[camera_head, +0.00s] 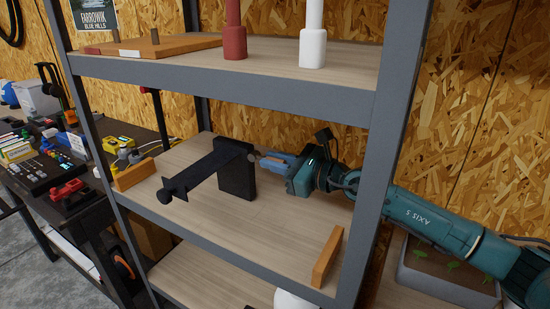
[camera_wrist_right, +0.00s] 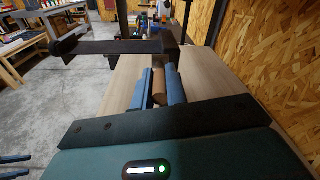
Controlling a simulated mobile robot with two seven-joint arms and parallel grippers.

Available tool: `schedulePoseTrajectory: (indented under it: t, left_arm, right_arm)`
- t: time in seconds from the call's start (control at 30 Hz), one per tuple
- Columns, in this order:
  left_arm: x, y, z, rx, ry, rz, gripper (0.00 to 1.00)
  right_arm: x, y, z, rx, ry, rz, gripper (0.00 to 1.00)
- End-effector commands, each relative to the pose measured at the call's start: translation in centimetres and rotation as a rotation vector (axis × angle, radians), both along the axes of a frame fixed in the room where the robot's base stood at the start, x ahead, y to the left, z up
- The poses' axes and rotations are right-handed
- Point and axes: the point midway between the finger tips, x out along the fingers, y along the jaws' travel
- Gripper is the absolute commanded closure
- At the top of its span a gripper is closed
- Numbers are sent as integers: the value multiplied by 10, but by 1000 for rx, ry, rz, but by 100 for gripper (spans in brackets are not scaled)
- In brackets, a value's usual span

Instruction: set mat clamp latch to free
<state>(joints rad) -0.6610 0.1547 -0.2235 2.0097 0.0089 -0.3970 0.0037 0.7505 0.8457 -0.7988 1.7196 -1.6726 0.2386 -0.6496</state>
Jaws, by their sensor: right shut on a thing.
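The dark mat clamp (camera_head: 237,174) stands on the middle shelf: an upright black block with a long flat bar (camera_head: 200,172) reaching left and toward the front. In the right wrist view, the clamp (camera_wrist_right: 110,47) lies beyond my fingers. My right gripper (camera_head: 265,160) comes in from the right at the block's right side. In the wrist view its blue fingers (camera_wrist_right: 160,75) are shut on a short brown cylinder (camera_wrist_right: 158,92), which looks like the latch handle. The fingers mostly hide it in the head view. The latch's set position cannot be read.
Grey shelf posts (camera_head: 385,130) stand in front of my right arm. The upper shelf (camera_head: 270,75) is above it, carrying a red bottle (camera_head: 235,40) and a white bottle (camera_head: 313,45). Orange blocks (camera_head: 327,257) edge the middle shelf. Its front right is clear.

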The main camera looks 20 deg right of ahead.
Motion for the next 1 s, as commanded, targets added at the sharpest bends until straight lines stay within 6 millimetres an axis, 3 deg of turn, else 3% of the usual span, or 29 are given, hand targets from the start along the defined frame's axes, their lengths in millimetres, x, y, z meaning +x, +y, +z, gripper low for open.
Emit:
schedulePoseTrajectory:
  t: [0.5, 1.0]
  left_arm:
    - [-2, 4, 2, 7, 28, 19, 64]
    - [-2, 5, 0, 12, 30, 15, 64]
  right_arm:
    - [4, 4, 23, -253, 252, -1, 100]
    - [7, 7, 29, -387, 390, 0, 100]
